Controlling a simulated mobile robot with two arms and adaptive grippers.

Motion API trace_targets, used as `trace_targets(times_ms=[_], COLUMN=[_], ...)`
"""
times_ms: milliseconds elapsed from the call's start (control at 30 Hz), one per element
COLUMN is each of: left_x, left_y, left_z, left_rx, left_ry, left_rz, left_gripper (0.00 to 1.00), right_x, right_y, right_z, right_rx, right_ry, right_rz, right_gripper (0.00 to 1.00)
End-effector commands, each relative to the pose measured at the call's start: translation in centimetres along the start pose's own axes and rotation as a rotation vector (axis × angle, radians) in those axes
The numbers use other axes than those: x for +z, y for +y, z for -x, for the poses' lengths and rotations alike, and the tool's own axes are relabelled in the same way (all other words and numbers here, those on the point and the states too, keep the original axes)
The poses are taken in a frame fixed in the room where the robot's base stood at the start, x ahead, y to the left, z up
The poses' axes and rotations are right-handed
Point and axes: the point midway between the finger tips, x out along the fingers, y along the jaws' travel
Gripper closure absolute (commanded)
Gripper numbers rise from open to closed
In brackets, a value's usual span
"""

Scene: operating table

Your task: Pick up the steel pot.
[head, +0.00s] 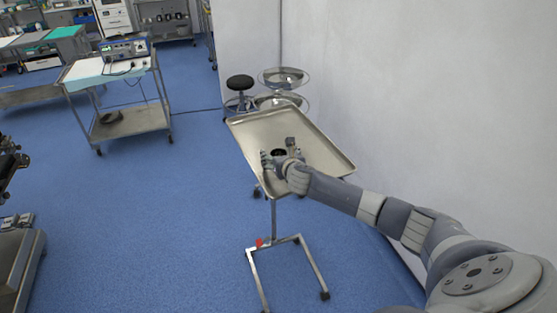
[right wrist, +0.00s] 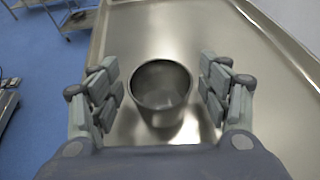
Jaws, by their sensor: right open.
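The steel pot (right wrist: 163,93) stands upright and open at the top on the steel tray (right wrist: 210,22). In the right wrist view it sits between the two spread fingers of my right gripper (right wrist: 160,90), with a gap on each side. In the head view my right gripper (head: 280,152) is over the middle of the tray (head: 257,124), and only the dark top of the pot (head: 279,153) shows between the fingers. My right gripper is open and holds nothing. My left gripper is not in view.
The tray has a raised rim and stands on a wheeled frame (head: 287,244) near a white wall (head: 420,80). A round stool (head: 240,82) and a stand with round basins (head: 283,78) are behind it. A trolley (head: 110,75) stands at the left. The blue floor between is clear.

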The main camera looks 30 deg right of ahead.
Motion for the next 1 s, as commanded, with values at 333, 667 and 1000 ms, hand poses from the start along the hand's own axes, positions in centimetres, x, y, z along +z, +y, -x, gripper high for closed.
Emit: trace_targets(times_ms=[333, 667, 1000], left_x=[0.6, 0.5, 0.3], left_y=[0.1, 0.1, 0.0], left_z=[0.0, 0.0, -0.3], left_rx=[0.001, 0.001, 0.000], left_ry=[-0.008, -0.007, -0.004], left_rz=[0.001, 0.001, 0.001], left_gripper=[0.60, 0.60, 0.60], right_x=[0.0, 0.0, 1.6], right_y=[0.0, 0.0, -0.1], right_z=[0.0, 0.0, 0.6], right_rx=[0.000, 0.000, 0.000], right_ry=[0.000, 0.001, -0.004], right_rz=[0.000, 0.000, 0.000], right_gripper=[0.57, 0.75, 0.75])
